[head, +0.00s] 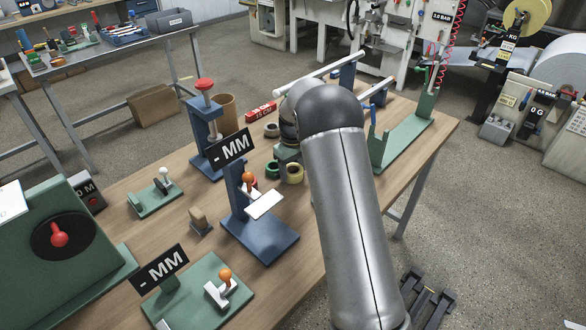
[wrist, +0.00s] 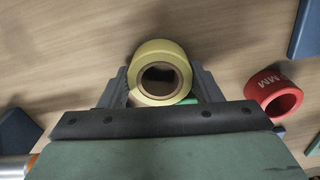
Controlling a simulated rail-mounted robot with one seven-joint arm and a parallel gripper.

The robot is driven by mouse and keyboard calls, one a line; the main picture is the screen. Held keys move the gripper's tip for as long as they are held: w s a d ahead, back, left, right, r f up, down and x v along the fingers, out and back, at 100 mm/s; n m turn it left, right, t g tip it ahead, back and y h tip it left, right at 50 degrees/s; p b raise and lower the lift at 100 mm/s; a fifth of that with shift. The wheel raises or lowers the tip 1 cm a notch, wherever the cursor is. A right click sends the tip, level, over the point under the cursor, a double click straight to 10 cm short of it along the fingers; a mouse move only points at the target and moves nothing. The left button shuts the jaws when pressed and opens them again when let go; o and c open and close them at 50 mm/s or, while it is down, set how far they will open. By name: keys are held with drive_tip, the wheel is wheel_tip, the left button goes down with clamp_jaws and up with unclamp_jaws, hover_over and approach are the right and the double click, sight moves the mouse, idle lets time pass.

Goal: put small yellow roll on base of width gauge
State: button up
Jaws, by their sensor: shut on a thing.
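The small yellow roll (head: 294,173) is a pale yellow ring with a brown core. It also shows in the wrist view (wrist: 182,73), between the two grey fingers of my gripper (wrist: 158,84), which is shut on it. In the head view my arm hides most of the gripper. I cannot tell whether the roll touches the table. Two stands carry "- MM" signs: a blue one with a flat blue base (head: 272,244) and a white plate, and a green-based one (head: 178,307) at the front. I cannot tell which is the width gauge. The blue one is nearer the roll.
A red ring (wrist: 274,94) lies right of my gripper in the wrist view. A blue press with a red knob (head: 205,85) stands behind left. A long green stand (head: 405,140) is at right. A small wooden block (head: 200,222) stands left.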

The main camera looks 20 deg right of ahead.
drive_tip(key=o, duration=1)
drive_tip(key=shift+f, duration=0.1)
wheel_tip(320, 180, up, 12)
drive_tip(key=r, duration=0.1)
drive_tip(key=s+a+r+m, duration=0.1)
drive_tip(key=s+a, duration=0.1)
drive_tip(key=s, duration=1.1)
drive_tip(key=s+a+r+m, duration=0.1)
drive_tip(key=s+a+m, duration=0.1)
drive_tip(key=s, duration=1.2)
drive_tip(key=shift+r+b, duration=0.4)
drive_tip(key=shift+o, duration=0.4)
drive_tip(key=s+f+m, duration=0.1)
drive_tip(key=s+f, duration=0.3)
drive_tip(key=s, duration=0.8)
drive_tip(key=shift+a+f+m, duration=0.2)
drive_tip(key=shift+a+m, duration=0.1)
drive_tip(key=shift+a, duration=0.05)
